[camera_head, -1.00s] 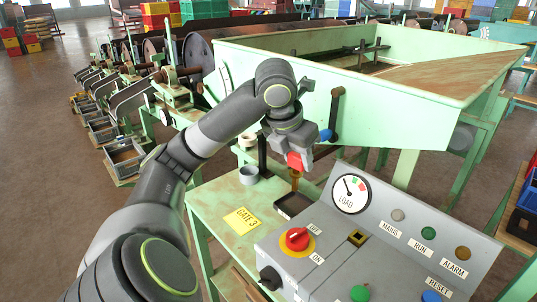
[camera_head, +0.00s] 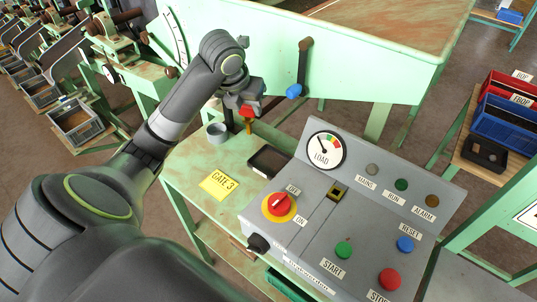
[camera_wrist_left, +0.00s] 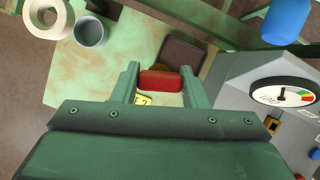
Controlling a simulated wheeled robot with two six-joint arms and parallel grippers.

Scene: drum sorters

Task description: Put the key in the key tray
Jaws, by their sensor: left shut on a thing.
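The key has a red head (camera_head: 247,110) and a brass-coloured lower part hanging below it. My left gripper (camera_head: 245,103) is shut on the red head and holds the key above the green table. A small dark, open tray (camera_head: 268,161), likely the key tray, lies on the table, below and right of the key in the head view. It looks empty. It also shows in the left wrist view (camera_wrist_left: 183,52), beyond the fingers. My right gripper is out of view.
A grey control panel (camera_head: 325,225) with a dial and several buttons stands right of the tray. A green hopper wall rises behind, with a blue-tipped lever (camera_head: 300,70).

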